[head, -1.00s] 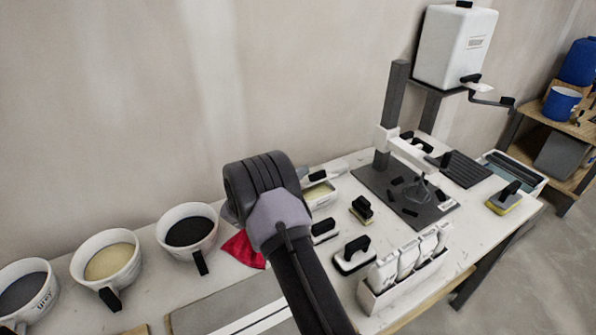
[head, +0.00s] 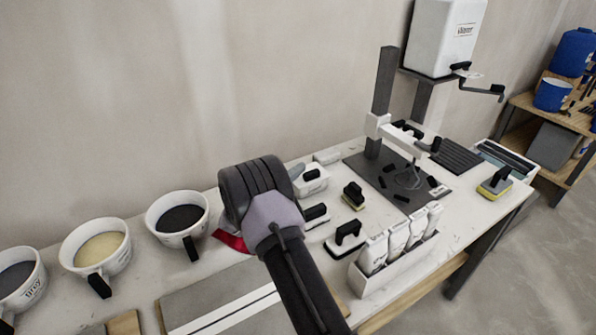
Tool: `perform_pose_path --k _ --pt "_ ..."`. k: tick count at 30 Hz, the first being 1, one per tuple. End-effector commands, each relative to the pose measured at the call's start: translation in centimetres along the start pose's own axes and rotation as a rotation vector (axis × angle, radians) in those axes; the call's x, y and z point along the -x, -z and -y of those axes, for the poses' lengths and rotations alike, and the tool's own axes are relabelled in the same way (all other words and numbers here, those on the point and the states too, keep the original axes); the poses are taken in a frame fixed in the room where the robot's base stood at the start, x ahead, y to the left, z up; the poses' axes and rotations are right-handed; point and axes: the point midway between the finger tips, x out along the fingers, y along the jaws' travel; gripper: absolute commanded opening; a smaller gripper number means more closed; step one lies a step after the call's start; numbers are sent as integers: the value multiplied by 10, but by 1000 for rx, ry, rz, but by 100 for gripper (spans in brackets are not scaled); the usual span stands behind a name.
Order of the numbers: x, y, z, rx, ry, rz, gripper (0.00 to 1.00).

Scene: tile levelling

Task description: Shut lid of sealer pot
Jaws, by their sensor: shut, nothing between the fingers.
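The likely sealer pot (head: 316,188) is a small white container on the bench, just right of my wrist. Its white lid with a black handle (head: 312,174) lies over the top and looks shut, with no contents showing. Its left side is partly hidden by my wrist. My arm reaches up from the bottom of the head view, and its dark, ribbed wrist stands beside the pot. My gripper's fingers are hidden behind the wrist, so I cannot see whether they touch the lid.
Several white cups (head: 178,220) stand at the left, beside a red cloth (head: 230,241). Black-handled tools (head: 345,238) and a white rack of packets (head: 395,262) are at the right. A stand (head: 383,95) and a white tank (head: 443,38) rise at the back.

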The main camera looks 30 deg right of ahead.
Motion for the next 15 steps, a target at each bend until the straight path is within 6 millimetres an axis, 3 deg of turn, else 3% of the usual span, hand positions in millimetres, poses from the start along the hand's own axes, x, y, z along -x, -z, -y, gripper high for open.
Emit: perform_pose_path --k 11,15 --pt "0 0 0 -1 0 0 0" --pt "0 2 -11 -1 0 0 0"
